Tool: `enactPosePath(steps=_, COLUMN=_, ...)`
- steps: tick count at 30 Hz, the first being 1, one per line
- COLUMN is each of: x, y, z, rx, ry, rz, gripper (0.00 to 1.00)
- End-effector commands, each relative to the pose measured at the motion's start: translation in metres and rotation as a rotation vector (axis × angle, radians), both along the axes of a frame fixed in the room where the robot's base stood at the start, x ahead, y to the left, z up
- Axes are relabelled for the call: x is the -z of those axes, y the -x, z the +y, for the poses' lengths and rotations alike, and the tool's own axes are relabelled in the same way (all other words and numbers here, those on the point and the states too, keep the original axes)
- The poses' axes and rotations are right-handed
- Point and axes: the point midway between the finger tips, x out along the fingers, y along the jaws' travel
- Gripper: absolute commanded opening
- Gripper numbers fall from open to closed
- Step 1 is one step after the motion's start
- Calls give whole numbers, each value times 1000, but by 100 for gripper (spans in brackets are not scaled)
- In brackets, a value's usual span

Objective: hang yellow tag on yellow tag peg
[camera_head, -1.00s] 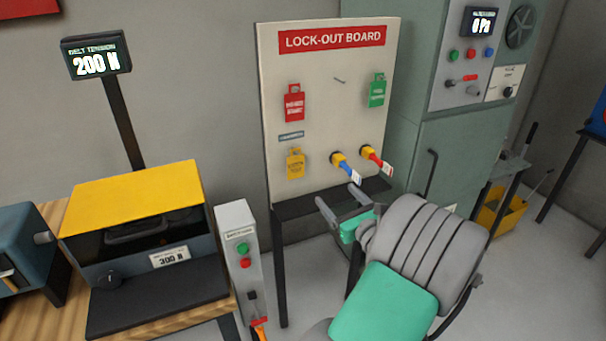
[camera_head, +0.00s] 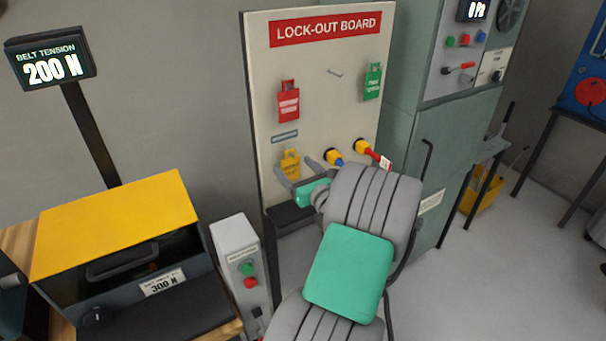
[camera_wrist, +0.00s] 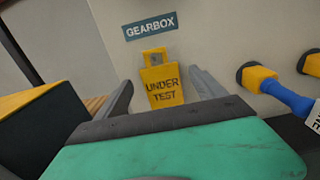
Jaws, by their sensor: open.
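The yellow tag (camera_head: 290,164) hangs on the lower left of the lock-out board (camera_head: 310,112), under a small "GEARBOX" label (camera_head: 285,137). In the wrist view the yellow tag (camera_wrist: 162,84) reads "UNDER TEST" and hangs upright between my finger tips, a little beyond them. My gripper (camera_head: 298,172) is open and empty in front of the board's lower left; its spread fingers also show in the wrist view (camera_wrist: 160,95). A bare peg (camera_head: 335,73) sticks out at the board's upper middle. No writing marks that peg as the yellow tag peg.
A red tag (camera_head: 288,101) hangs above the label and a green tag (camera_head: 372,82) at upper right. Blue-handled (camera_head: 334,157) and red-handled (camera_head: 372,153) yellow fittings stick out right of the yellow tag. A yellow-topped machine (camera_head: 115,220) and a grey button post (camera_head: 240,265) stand to the left.

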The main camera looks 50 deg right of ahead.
Motion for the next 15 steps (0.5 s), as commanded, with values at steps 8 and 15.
enactPosePath(steps=8, x=0, y=-14, z=-6, rx=4, ry=0, rz=0, gripper=80)
enactPosePath(steps=15, x=0, y=-14, z=-6, rx=4, ry=1, rz=0, gripper=70)
